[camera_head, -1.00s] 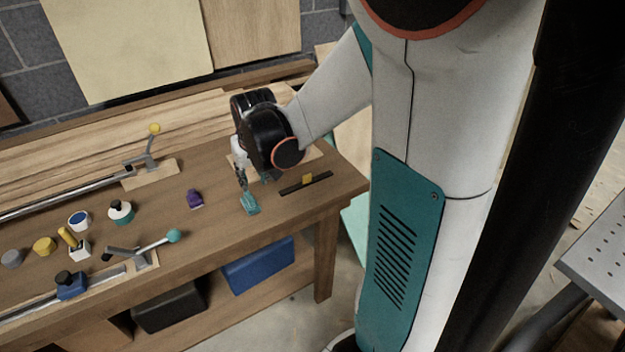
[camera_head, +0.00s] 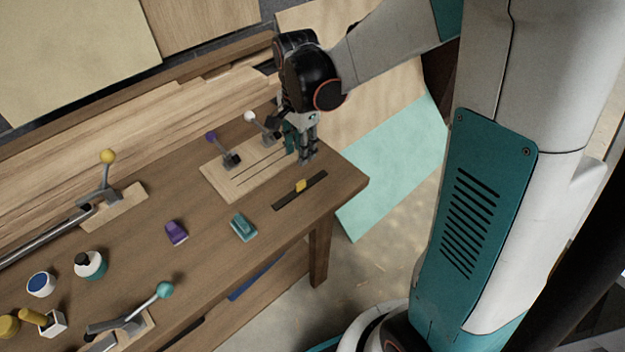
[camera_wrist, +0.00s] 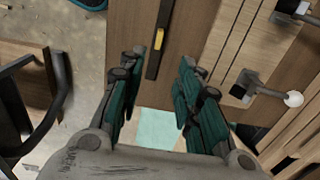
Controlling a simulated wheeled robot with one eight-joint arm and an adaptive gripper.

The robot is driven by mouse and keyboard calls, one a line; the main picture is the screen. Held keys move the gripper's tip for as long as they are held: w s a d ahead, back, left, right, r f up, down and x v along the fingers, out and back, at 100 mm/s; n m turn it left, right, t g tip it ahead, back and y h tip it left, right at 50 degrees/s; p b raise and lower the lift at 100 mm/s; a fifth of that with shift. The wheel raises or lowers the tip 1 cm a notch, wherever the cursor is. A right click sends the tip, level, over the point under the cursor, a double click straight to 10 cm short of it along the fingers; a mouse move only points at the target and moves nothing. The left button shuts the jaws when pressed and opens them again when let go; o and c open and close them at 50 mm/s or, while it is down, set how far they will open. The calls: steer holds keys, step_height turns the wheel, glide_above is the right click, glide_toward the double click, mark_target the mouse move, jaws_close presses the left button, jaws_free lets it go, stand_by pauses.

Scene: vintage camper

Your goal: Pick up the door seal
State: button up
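A thin black strip with a yellow piece at its middle lies flat on the bench near its right end (camera_head: 287,196); it looks like the door seal, though I cannot be sure. In the wrist view the strip (camera_wrist: 153,60) runs up and down, just beyond and between my fingers. My gripper (camera_head: 306,160) is behind the strip, by the right end of the lever board. In the wrist view my gripper (camera_wrist: 158,88) has its two teal-padded fingers spread apart, with nothing between them.
A lever board (camera_head: 228,188) with purple and white knobs stands beside the gripper. A teal block (camera_head: 243,227) and a purple block (camera_head: 176,233) lie to the strip's left. The bench's right edge is close; a pale green sheet (camera_head: 395,165) lies beyond it.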

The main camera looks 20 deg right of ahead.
steer(key=b, duration=0.2)
glide_above(301, 182)
steer(key=f, duration=0.6)
steer(key=shift+w+d+f, duration=0.15)
steer(key=shift+w+f, duration=0.05)
steer(key=shift+w, duration=0.1)
steer(key=shift+s+a+f+b, duration=0.15)
steer(key=shift+f+b, duration=0.35)
steer(key=shift+f, duration=1.15)
steer(key=shift+s+a+f+b, duration=0.1)
steer(key=shift+f+b, duration=0.4)
steer(key=shift+f, duration=1.1)
steer(key=shift+r, duration=0.1)
steer(key=shift+c, duration=0.6)
jaws_close()
